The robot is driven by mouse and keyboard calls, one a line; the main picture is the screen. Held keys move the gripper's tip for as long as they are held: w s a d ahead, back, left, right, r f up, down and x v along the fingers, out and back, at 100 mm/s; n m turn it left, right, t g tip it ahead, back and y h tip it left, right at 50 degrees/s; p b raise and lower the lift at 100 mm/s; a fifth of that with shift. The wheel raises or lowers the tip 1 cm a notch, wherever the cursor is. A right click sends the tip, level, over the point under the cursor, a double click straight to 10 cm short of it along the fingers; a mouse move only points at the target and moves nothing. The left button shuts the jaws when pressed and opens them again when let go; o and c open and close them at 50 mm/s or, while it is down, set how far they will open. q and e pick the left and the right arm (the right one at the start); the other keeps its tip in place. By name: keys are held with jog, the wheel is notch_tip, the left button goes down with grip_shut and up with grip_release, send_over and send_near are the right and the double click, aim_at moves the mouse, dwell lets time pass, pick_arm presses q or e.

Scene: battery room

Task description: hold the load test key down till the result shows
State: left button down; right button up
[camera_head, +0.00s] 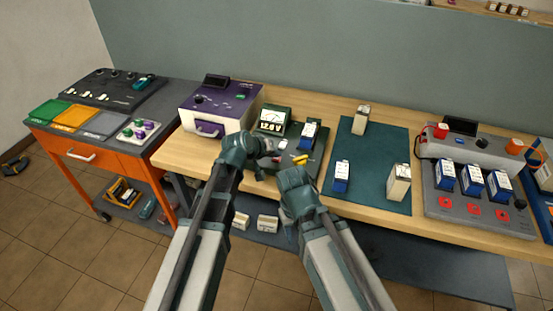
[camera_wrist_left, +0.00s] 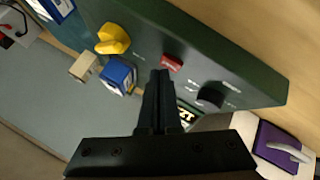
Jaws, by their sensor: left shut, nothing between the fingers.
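The load tester is a dark green unit on the bench; its meter (camera_head: 272,122) reads about 12.6 V in the head view. In the left wrist view its sloping panel (camera_wrist_left: 215,60) carries a red key (camera_wrist_left: 172,62), a black knob (camera_wrist_left: 209,97) and a yellow knob (camera_wrist_left: 113,38). My left gripper (camera_wrist_left: 161,73) is shut and empty, its fingertips right beside the red key; I cannot tell whether they touch it. The fingers hide part of the lit display (camera_wrist_left: 187,115). My right arm's wrist (camera_head: 295,180) is in front of the bench; its fingers are not clearly visible.
A blue battery (camera_head: 308,136) stands at the tester. A purple and white unit (camera_head: 222,105) is to its left. A green mat (camera_head: 372,155) with several batteries lies to its right, then a grey charging station (camera_head: 480,212). An orange cart (camera_head: 75,150) stands far left.

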aim_at(275, 161)
pick_arm(q)
jog(key=shift+f+b, duration=0.35)
jog(key=shift+r, duration=0.2)
dwell(3.0)
jog(key=shift+r+p, duration=0.6)
jog(key=shift+p, duration=0.25)
jog(key=shift+r, duration=0.1)
notch_tip(275, 161, up, 5)
jog(key=p, duration=0.5)
